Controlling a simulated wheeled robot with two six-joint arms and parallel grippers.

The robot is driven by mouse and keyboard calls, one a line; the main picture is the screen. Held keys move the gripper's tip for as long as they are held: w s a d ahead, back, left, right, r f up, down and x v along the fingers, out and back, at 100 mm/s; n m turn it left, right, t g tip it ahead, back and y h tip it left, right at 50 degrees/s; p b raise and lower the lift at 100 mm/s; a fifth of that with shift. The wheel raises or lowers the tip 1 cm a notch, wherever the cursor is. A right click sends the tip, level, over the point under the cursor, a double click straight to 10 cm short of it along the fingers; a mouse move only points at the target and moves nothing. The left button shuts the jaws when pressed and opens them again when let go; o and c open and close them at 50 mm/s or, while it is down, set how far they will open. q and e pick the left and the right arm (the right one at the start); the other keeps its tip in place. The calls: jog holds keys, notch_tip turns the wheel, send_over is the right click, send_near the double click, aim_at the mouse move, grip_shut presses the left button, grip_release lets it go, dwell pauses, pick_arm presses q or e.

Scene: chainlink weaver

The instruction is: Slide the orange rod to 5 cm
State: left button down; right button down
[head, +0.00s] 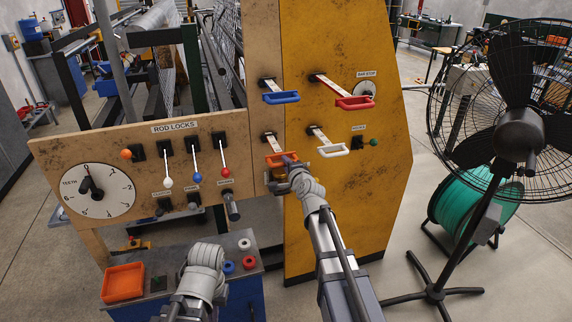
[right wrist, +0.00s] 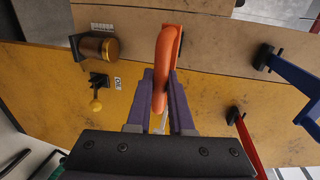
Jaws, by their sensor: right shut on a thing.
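The orange rod's U-shaped handle (head: 273,161) sticks out of the wooden panel at the lower left of the rod group. A pale strip (head: 271,143) joins it to its dark slot; any marks are too small to read. My right gripper (head: 287,167) is shut on the orange handle. In the right wrist view the orange handle (right wrist: 163,60) sits between the two purple fingers (right wrist: 160,95). My left arm (head: 204,260) is at the bottom centre, apart from the panel; its fingers are hidden.
The blue handle (head: 281,98) is above the orange one. The red (head: 355,103) and white (head: 333,151) handles are to the right. A rod-locks panel with levers and a dial (head: 97,192) is at left. A black fan (head: 515,130) stands at right.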

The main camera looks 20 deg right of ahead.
aim_at(282, 154)
jog(key=x, duration=0.2)
jog(key=r+x, duration=0.1)
jog(key=x, duration=0.2)
jog(key=shift+w, duration=0.3)
jog(key=shift+s, duration=0.2)
jog(key=c, duration=0.8)
grip_release()
jog(key=shift+s, duration=0.1)
jog(key=p+v, duration=0.1)
jog(key=v, duration=0.6)
jog(key=shift+s+p, duration=0.35)
